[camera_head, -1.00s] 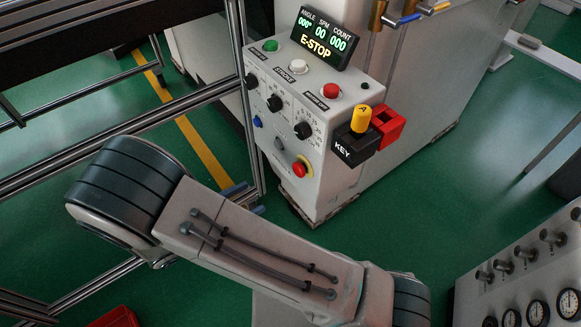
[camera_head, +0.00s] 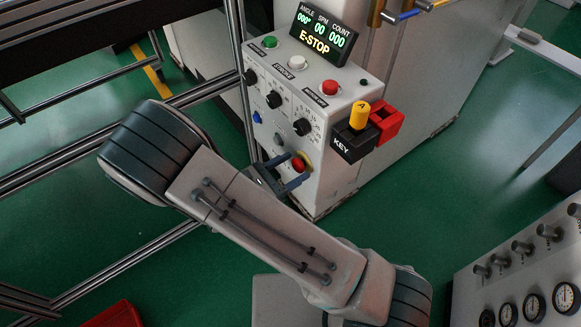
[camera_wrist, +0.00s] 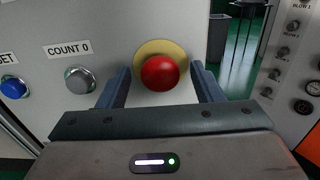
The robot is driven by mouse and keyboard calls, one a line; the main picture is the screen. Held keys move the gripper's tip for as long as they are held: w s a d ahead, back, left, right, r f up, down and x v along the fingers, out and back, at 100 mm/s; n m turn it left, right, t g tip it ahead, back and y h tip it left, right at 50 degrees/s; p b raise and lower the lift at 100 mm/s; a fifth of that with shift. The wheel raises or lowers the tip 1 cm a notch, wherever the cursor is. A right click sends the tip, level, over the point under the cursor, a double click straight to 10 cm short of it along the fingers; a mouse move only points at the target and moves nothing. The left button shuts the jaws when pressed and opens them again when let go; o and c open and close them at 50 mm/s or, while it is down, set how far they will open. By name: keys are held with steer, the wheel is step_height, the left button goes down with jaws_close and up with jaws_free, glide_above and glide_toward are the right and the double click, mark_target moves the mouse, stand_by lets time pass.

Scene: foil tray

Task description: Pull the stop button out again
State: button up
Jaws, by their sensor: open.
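The stop button (camera_head: 298,164) is a red mushroom knob on a yellow disc, low on the front face of the grey control box (camera_head: 312,190). In the wrist view the red knob (camera_wrist: 160,73) sits between my two fingers, in front of its yellow disc (camera_wrist: 172,47). My gripper (camera_head: 291,169) is open, with its dark blue fingers on either side of the knob. It also shows in the wrist view (camera_wrist: 160,80), with a gap between each finger and the knob. The display (camera_head: 323,33) reads E-STOP.
A blue button (camera_wrist: 13,87) and a grey COUNT 0 button (camera_wrist: 80,79) are left of the knob. A black KEY block (camera_head: 352,143) with a yellow knob and a red block (camera_head: 387,122) jut out above right. Metal rails (camera_head: 120,131) stand at left. A gauge panel (camera_head: 530,270) is at lower right.

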jaws_close()
steer(key=shift+s+a+p, duration=0.2)
steer(key=shift+a+p, duration=0.1)
steer(key=shift+a, duration=0.05)
steer(key=shift+s+a, duration=0.1)
steer(key=shift+a, duration=0.05)
jaws_free()
steer(key=shift+s, duration=0.1)
steer(key=shift+a, duration=0.1)
steer(key=b+v, duration=0.1)
steer(key=v, duration=1.2)
steer(key=shift+s+a, duration=0.3)
